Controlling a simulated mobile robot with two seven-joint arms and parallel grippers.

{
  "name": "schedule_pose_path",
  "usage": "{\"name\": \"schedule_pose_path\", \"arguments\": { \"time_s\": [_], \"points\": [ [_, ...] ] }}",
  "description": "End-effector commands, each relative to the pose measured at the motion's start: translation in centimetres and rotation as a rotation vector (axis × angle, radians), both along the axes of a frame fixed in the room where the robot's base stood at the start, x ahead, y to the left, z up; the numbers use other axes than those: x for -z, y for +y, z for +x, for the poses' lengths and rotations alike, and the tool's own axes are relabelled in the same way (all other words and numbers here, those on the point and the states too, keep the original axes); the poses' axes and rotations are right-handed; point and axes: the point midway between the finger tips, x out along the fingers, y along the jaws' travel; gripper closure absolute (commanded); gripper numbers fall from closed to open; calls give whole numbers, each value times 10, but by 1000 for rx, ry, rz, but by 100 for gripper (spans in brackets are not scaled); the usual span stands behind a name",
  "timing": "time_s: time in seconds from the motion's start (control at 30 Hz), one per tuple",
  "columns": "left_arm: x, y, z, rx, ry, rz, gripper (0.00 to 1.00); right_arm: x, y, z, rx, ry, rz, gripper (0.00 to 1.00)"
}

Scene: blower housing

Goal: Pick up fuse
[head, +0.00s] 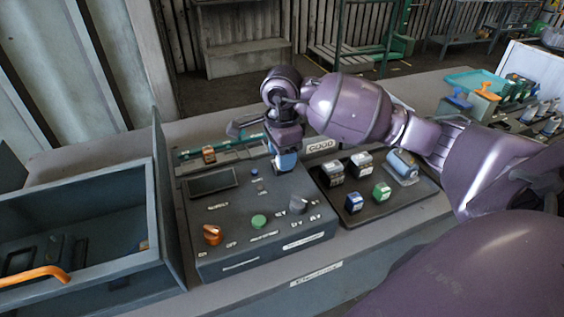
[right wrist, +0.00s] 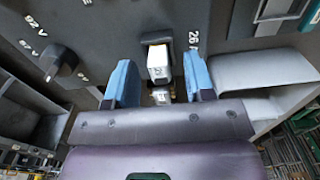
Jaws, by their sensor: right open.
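My right gripper (head: 285,162) reaches down over the back right of the dark control panel (head: 235,215), with its blue fingers pointing down. In the right wrist view, the open blue fingers (right wrist: 160,78) stand on either side of a white-topped block, apparently a fuse (right wrist: 158,60), seated in a dark holder on the panel. Gaps show between it and both fingers. In the head view my gripper hides this block. Other small blocks, a blue one (head: 354,202), a green one (head: 381,192) and grey ones (head: 333,172), stand on the dark tray (head: 405,202) to the right.
An orange knob (head: 212,234), a green button (head: 259,221) and a grey knob (head: 299,204) stick up from the panel. A sign reading GOOD (head: 321,146) stands behind the tray. A grey open bin (head: 90,262) is at left. A teal tray (head: 478,82) lies far right.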

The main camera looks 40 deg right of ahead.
Motion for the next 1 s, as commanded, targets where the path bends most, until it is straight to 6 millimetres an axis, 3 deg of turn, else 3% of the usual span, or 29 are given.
{"name": "schedule_pose_path", "arguments": {
  "time_s": [0.27,0.53,0.83,1.0],
  "points": [
    [2,1,-4,-2,8,0,57,2,0,0,-1,0,0,53],
    [4,2,-10,-5,18,1,57,2,0,0,-1,0,0,94],
    [4,2,-9,-5,17,1,57,0,0,0,-1,-1,0,96],
    [1,1,-5,-3,9,1,57,-14,0,1,-1,-4,-1,96]
  ]
}}
